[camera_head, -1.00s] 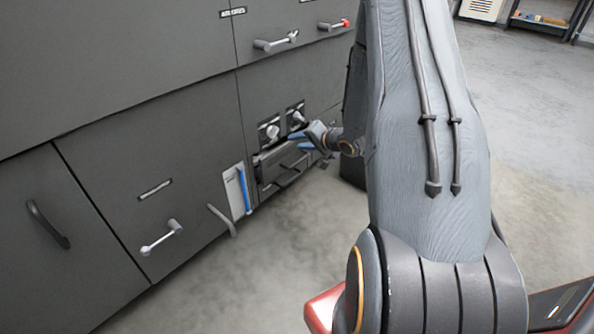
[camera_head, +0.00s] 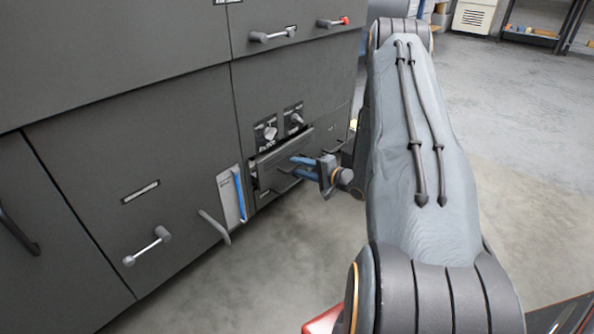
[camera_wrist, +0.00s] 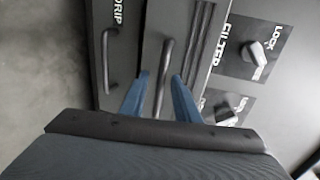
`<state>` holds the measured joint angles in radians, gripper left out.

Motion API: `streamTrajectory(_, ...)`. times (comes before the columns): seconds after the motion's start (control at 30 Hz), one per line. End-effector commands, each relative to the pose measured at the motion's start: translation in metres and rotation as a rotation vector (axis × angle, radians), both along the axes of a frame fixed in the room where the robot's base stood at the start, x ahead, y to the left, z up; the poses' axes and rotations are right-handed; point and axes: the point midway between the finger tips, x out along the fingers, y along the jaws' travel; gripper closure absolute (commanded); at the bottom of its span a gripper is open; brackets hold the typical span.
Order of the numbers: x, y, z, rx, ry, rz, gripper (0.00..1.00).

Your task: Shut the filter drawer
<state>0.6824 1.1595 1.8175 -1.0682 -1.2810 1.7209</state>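The filter drawer (camera_head: 283,146) is a dark grey front low in the cabinet. It stands slightly proud, with a dark gap at its left side. In the wrist view its front (camera_wrist: 154,30) carries a dark bar handle (camera_wrist: 166,62), beside the FILTER lettering. My gripper (camera_head: 295,167) is at the drawer front. Its blue fingers (camera_wrist: 160,83) are apart, one on each side of the bar handle, with visible space between them and the bar. I cannot tell whether the fingertips touch the front.
Two LOCK knobs, one (camera_wrist: 257,56) and another (camera_wrist: 227,112), sit beside the drawer. The DRIP front with its handle (camera_wrist: 106,60) is adjacent. A blue-striped gauge (camera_head: 238,196) and a grey lever (camera_head: 214,227) stand to the left. The floor (camera_head: 480,190) at right is open.

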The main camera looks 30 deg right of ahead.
Motion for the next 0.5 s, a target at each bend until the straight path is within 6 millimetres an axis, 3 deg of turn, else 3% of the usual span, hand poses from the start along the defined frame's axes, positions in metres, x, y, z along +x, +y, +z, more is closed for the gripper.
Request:
streamTrajectory(0.37,0.0088,0.0028,-0.0010,0.000,0.000,-0.001,0.71)
streamTrajectory(0.5,0.0086,0.0028,-0.0010,0.000,0.000,-0.001,0.90)
